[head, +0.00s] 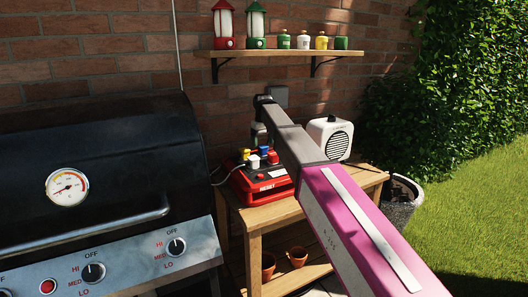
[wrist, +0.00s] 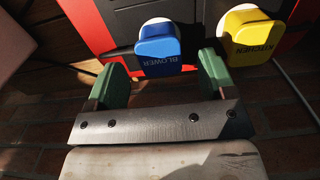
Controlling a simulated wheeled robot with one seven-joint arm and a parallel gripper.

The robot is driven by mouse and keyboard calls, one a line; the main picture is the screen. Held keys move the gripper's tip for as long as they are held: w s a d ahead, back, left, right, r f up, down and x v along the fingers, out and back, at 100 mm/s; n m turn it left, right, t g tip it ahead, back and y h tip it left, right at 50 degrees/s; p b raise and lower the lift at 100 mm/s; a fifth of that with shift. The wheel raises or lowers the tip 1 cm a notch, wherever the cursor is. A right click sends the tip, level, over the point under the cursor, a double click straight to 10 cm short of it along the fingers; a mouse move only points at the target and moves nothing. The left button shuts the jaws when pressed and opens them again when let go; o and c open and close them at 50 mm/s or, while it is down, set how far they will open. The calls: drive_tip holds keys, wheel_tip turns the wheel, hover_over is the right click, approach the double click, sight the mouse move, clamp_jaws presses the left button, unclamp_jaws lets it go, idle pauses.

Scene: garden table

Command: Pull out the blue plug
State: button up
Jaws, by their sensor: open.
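The blue plug (wrist: 158,48), labelled BLOWER, sits in a white-rimmed socket of the red and black power box (wrist: 98,25). In the head view the blue plug (head: 264,149) stands on top of the box (head: 250,190), partly behind my arm. My gripper (wrist: 161,66) is open, with its green fingers on either side of the blue plug's near end and visible gaps at both sides. How deep the plug reaches between the fingers is hard to tell.
A yellow plug (wrist: 250,32) sits close to the right finger. A white plug (head: 253,161) is beside it on the box. A white speaker-like box (head: 331,138) stands on the wooden table (head: 282,212). A grill (head: 95,180) is at left; a shelf (head: 280,55) hangs above.

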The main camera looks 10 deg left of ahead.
sight(263, 146)
drive_tip(key=shift+f, duration=2.05)
drive_tip(key=c, duration=1.3)
drive_tip(key=shift+r, duration=0.1)
drive_tip(key=shift+r, duration=0.1)
drive_tip(key=shift+r, duration=2.85)
